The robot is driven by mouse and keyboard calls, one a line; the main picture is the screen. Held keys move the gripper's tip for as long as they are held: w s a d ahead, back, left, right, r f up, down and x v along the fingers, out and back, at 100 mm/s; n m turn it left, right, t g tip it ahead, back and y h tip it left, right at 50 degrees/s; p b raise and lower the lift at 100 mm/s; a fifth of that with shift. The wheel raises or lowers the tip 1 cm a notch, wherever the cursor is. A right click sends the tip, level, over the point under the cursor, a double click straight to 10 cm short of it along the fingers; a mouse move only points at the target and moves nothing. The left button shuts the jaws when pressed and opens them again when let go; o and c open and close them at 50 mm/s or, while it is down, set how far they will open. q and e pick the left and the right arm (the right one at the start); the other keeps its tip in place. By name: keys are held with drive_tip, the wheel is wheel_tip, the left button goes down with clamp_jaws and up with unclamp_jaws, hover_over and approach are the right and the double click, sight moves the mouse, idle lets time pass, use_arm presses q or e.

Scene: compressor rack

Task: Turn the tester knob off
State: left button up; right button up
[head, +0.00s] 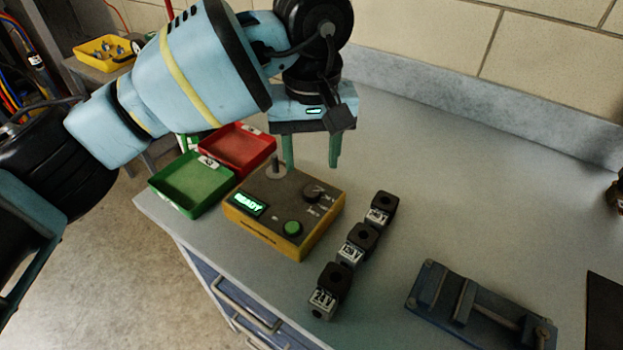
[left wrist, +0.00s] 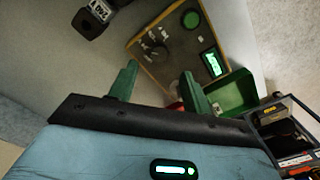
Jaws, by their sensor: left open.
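The yellow-sided tester (head: 278,213) stands on the bench with a dark top, a lit green READY display and a green button. Its knob (head: 313,190) is black and round, near the back right of the top, with labels around it. It also shows in the left wrist view (left wrist: 158,52), past the fingertips. The knob's exact setting is too small to read. My left gripper (head: 312,165) is open and empty, fingers pointing down, above and behind the tester's back edge, apart from the knob. Its green fingers also show in the left wrist view (left wrist: 155,80). My right gripper is out of view.
A green tray (head: 192,201) and a red tray (head: 262,160) sit left of and behind the tester. Several black blocks with voltage labels (head: 362,238) stand in a row to its right. A blue vise-like fixture (head: 440,290) lies front right. The bench's back right is clear.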

sight(311, 191)
use_arm(q)
wheel_tip(311, 191, down, 7)
drive_tip(key=shift+r, duration=0.1)
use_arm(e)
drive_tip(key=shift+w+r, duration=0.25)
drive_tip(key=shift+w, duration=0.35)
use_arm(q)
drive_tip(key=c, duration=1)
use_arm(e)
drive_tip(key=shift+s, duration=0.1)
use_arm(q)
drive_tip(key=shift+n, duration=0.5)
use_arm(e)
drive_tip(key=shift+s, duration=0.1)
use_arm(q)
drive_tip(key=n+p, duration=0.1)
drive_tip(key=n, duration=0.3)
drive_tip(key=shift+n, duration=0.3)
drive_tip(key=n+p, duration=0.1)
drive_tip(key=n, duration=0.3)
drive_tip(key=shift+p, duration=0.35)
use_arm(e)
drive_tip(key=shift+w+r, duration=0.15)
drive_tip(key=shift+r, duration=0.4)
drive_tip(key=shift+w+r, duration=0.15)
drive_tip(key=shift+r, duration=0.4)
use_arm(q)
drive_tip(key=shift+n, duration=0.3)
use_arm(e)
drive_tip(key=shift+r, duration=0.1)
